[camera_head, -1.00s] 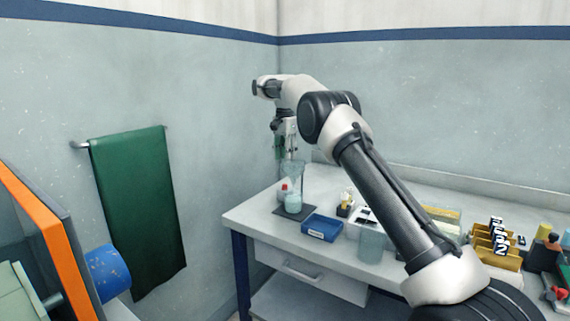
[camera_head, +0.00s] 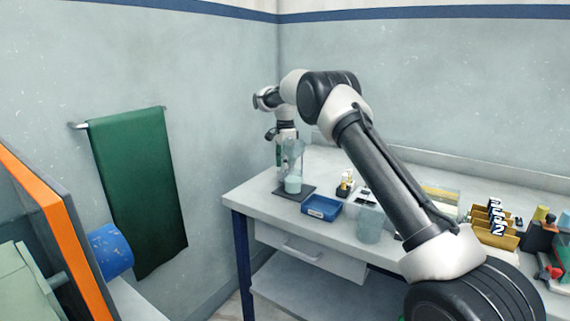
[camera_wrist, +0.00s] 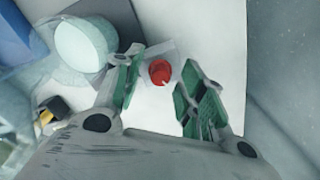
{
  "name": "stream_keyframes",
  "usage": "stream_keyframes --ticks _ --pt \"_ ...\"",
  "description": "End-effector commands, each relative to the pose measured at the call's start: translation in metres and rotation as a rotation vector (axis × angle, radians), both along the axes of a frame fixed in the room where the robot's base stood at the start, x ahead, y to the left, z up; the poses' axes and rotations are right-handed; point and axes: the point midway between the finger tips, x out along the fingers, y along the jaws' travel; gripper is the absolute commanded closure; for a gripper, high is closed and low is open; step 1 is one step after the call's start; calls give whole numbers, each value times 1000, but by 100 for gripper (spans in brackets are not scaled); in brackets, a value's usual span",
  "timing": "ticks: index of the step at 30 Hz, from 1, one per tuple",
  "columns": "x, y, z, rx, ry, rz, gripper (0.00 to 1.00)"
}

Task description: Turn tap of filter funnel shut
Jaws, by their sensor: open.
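In the wrist view the red tap (camera_wrist: 160,72) of the filter funnel lies just beyond and between the tips of my gripper (camera_wrist: 158,82). The two green-padded fingers are open, one on each side of the tap, with nothing held. In the head view the clear filter funnel (camera_head: 294,152) stands above a vessel with pale blue liquid (camera_head: 293,185) on a dark mat (camera_head: 295,193). My gripper (camera_head: 280,160) points down beside the funnel's left side. The red tap is hidden in the head view. Contact between fingers and tap cannot be told.
A blue tray (camera_head: 321,208) and a clear beaker (camera_head: 370,225) stand on the bench right of the funnel. Small bottles (camera_head: 346,183) stand behind the tray. The wall is close behind and left of my gripper. The bench's front left edge (camera_head: 230,203) is bare.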

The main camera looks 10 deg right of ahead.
Motion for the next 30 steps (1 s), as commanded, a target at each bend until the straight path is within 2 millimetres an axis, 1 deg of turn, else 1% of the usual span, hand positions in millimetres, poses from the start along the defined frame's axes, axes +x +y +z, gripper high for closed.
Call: stream_keyframes --ticks 2,3,8,9,10,17,20,25,27,30 --pt "0 0 0 0 0 0 60" --pt "0 0 0 0 0 0 61" --pt "0 0 0 0 0 0 91" --pt "0 0 0 0 0 0 98" --pt "0 0 0 0 0 0 100" --pt "0 0 0 0 0 17 100" --pt "0 0 1 0 0 103 100" --pt "1 0 1 -1 0 302 100" --pt "1 0 1 -1 0 357 100" --pt "1 0 1 -1 -1 393 100"
